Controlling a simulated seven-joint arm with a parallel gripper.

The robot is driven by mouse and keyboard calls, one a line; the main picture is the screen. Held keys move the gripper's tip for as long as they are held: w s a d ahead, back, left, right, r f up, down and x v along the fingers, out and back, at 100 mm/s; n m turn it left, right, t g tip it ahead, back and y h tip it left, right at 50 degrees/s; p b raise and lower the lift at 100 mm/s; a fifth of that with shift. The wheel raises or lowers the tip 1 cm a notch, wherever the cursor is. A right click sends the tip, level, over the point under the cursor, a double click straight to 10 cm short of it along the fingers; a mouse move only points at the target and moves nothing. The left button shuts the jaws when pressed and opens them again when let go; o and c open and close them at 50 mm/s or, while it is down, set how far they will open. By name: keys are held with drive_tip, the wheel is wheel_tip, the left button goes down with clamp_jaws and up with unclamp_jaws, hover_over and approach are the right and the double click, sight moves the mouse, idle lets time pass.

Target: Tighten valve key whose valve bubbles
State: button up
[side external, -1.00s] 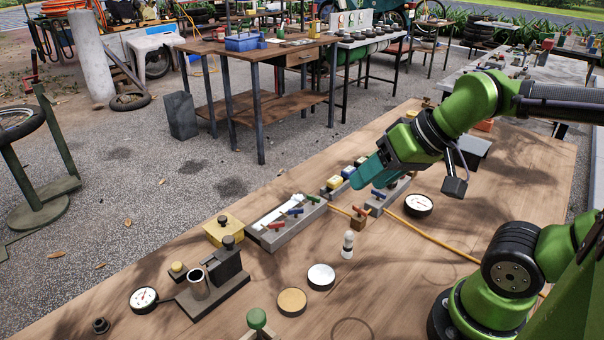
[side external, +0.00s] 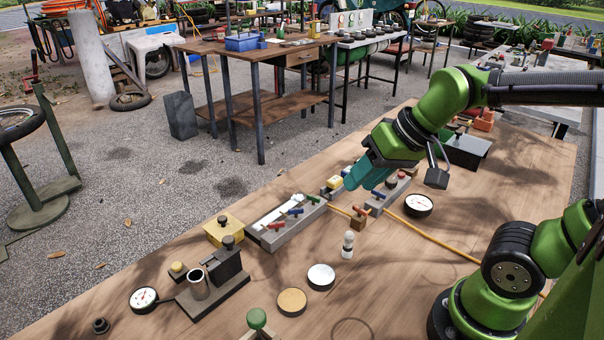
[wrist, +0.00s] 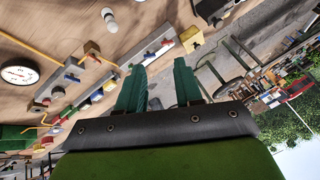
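A long grey trough (side external: 271,238) lies on the wooden bench with a red key (side external: 277,226), a blue key (side external: 295,211) and a green key (side external: 312,198) along it. A white strip shows inside it. To its right, a small brown block (side external: 358,223) carries a red key (side external: 361,211). A second grey block (side external: 378,207) stands beyond, partly hidden by my gripper. My gripper (side external: 357,183) is above the bench near these blocks. In the wrist view its teal fingers (wrist: 159,92) are apart and empty. I cannot make out bubbles at any valve.
A yellow hose (side external: 440,238) crosses the bench beside a round gauge (side external: 418,205). A small white-topped bottle (side external: 348,245), a white disc (side external: 321,276) and a tan disc (side external: 292,301) stand in front. A yellow box (side external: 223,231) sits left of the trough.

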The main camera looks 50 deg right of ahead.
drive_tip(key=w+d+g, duration=0.2)
drive_tip(key=w+d, duration=0.2)
drive_tip(key=w, duration=0.5)
drive_tip(key=n+g+h, duration=0.2)
drive_tip(key=n+g, duration=0.2)
drive_tip(key=n, duration=0.3)
hover_over(313, 196)
drive_tip(key=f, duration=0.2)
wheel_tip(313, 196, down, 16)
drive_tip(key=shift+f, duration=0.1)
clamp_jaws()
